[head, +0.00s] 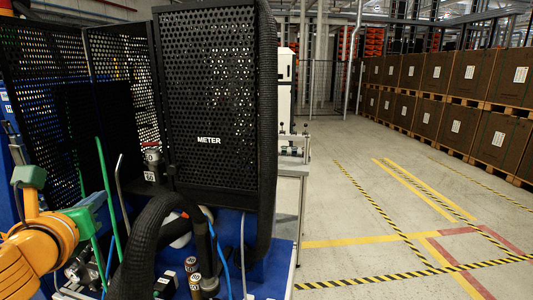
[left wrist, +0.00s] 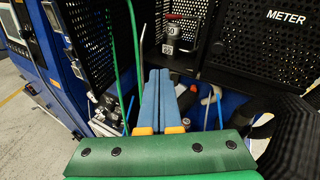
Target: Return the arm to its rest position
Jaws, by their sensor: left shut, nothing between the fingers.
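My left arm, orange with green padding, comes in at the lower left of the head view. Its left gripper (head: 88,204) shows there only in part, beside the green tubes (head: 105,195). In the left wrist view the left gripper (left wrist: 158,75) has its two blue fingers together, with nothing between them. The fingers point at the machine's lower front, below a grey fitting labelled 60 (left wrist: 171,38). I cannot tell how far the fingertips are from it. My right gripper does not show.
A black perforated cabinet marked METER (head: 210,100) stands behind. A thick black hose (head: 145,245) arches close to the right of the gripper. Small labelled cylinders (head: 193,275) sit on the blue base. Brown crates (head: 440,75) line the right; the marked floor (head: 365,225) between is clear.

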